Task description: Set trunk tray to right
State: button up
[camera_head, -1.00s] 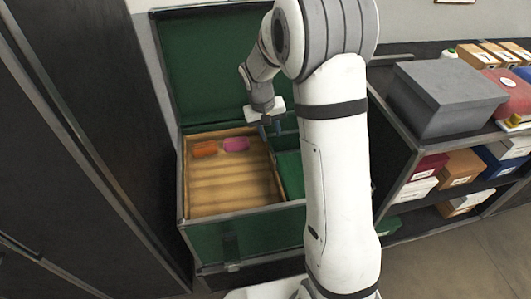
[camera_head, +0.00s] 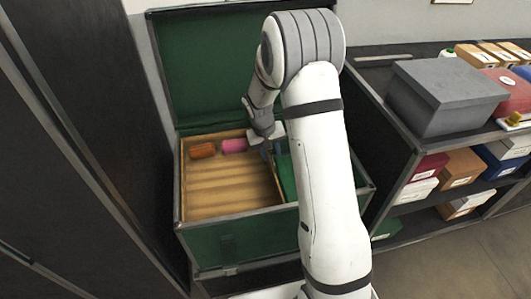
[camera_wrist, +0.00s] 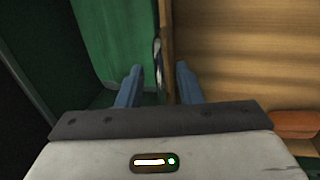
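The wooden trunk tray (camera_head: 225,195) sits at the left side of the open green trunk (camera_head: 230,243). An orange roll (camera_head: 202,150) and a pink roll (camera_head: 234,145) lie at its back. My gripper (camera_head: 271,151) is low at the tray's right wall. In the wrist view, the blue fingers of my gripper (camera_wrist: 160,72) are apart on either side of the tray's wall (camera_wrist: 167,40), with visible gaps. A dark curved piece shows on the wall's outer side. My arm hides part of the trunk's right side.
The right part of the trunk shows bare green lining (camera_wrist: 115,35). The raised lid (camera_head: 215,65) stands behind. A shelf unit with a grey box (camera_head: 440,97) and several smaller boxes is at the right. A dark cabinet (camera_head: 80,130) stands close at the left.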

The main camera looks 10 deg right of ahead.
jog(key=shift+c, duration=0.3)
grip_shut()
